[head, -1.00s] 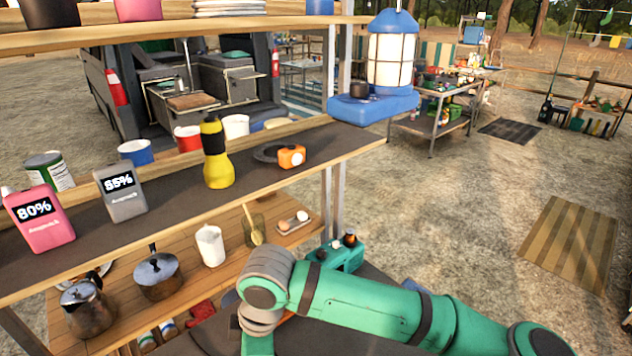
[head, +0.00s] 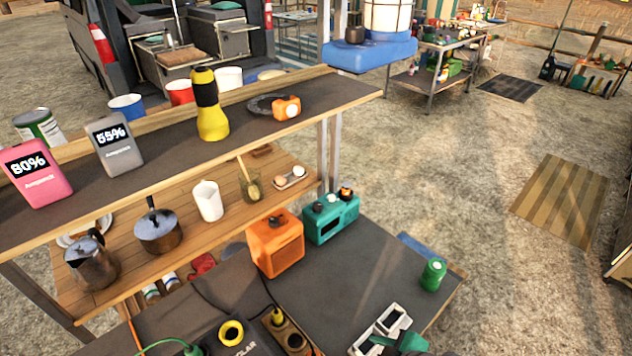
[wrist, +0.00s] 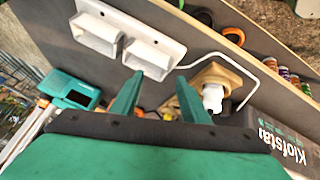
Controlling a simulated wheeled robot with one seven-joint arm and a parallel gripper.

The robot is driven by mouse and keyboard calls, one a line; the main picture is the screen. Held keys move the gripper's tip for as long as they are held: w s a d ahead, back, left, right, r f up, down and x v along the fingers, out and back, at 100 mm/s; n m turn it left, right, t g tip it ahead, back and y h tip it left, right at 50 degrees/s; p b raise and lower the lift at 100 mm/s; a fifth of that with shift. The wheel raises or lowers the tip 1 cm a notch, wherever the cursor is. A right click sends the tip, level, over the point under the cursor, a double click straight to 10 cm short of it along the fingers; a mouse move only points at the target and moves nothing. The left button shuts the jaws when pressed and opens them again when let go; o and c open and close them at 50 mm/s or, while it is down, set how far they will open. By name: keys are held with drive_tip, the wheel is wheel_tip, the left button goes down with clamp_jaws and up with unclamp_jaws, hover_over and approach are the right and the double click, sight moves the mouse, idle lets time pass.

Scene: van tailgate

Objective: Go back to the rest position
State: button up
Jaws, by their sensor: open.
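My gripper (wrist: 157,92) shows in the wrist view with its two green fingers spread apart and nothing between them. A white twin-box piece (wrist: 128,38) lies beyond the fingertips, and its gap from them is hard to judge. In the head view, a white twin-box piece (head: 384,328) sits at the bottom edge of the dark lower worktop (head: 345,265). A green part with a dark end overlaps it there, probably my arm's end, cut off by the frame.
An orange box (head: 277,243), a teal radio (head: 331,216) and a green canister (head: 432,275) stand on the worktop. A yellow flask (head: 210,110) stands on the shelf above. In the wrist view, a wooden block with a white bulb and a black box (wrist: 285,145) are close by.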

drive_tip(key=s+f+m+t+h, duration=0.1)
drive_tip(key=s+f+m+t, duration=0.15)
drive_tip(key=s, duration=0.55)
drive_tip(key=s+f+m+t+h, duration=0.1)
drive_tip(key=s+f+m+t, duration=0.15)
drive_tip(key=s, duration=0.65)
drive_tip(key=s+a+r+m+t+h, duration=0.1)
drive_tip(key=s+a+r+m+t, duration=0.1)
drive_tip(key=a, duration=0.5)
drive_tip(key=s+a+r+m+t+h, duration=0.1)
drive_tip(key=s+a+r+m+t, duration=0.1)
drive_tip(key=a+r, duration=0.4)
drive_tip(key=shift+s+a+r+m, duration=0.4)
drive_tip(key=shift+s+r+m, duration=0.1)
drive_tip(key=shift+m, duration=0.9)
drive_tip(key=shift+c, duration=1.2)
